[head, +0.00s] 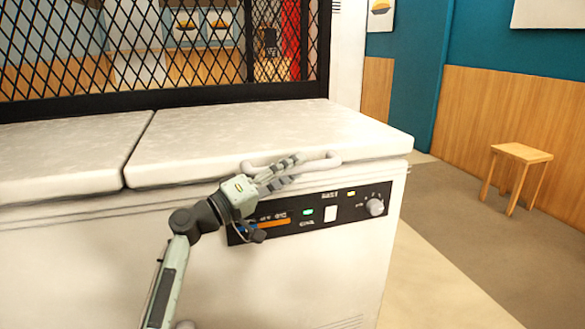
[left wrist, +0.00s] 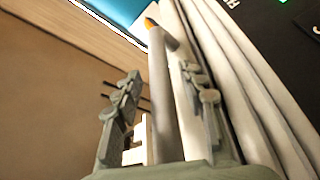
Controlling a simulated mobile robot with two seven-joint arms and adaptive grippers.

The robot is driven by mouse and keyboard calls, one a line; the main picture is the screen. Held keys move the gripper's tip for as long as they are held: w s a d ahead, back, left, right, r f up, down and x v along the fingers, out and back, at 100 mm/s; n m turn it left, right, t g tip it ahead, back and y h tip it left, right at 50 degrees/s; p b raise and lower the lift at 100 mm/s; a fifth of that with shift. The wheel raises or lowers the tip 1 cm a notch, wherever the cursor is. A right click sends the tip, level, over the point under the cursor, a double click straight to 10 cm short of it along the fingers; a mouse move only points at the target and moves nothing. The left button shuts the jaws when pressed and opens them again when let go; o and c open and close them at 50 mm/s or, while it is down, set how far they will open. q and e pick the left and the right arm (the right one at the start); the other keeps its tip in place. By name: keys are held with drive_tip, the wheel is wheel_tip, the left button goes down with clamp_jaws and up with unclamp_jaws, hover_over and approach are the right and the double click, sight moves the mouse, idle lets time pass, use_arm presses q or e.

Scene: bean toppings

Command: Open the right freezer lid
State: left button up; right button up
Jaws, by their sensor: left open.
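The right freezer lid (head: 240,130) is white and lies closed on the freezer (head: 350,255). Its white bar handle (head: 318,161) runs along the lid's front edge. My left gripper (head: 287,170) is open at the left part of this handle, its fingers pointing right. In the left wrist view the handle (left wrist: 160,90) runs lengthwise between the two open fingers (left wrist: 165,95). I cannot tell whether a finger touches it. My right gripper is not in view.
The left freezer lid (head: 60,155) lies flat beside the right one. A control panel (head: 315,212) with a knob is on the freezer front below the handle. A black mesh partition (head: 170,50) stands behind the lids. A wooden stool (head: 518,165) stands at right, with open floor before it.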

use_arm(q)
drive_tip(key=shift+w+d, duration=0.15)
drive_tip(key=shift+c, duration=0.4)
clamp_jaws()
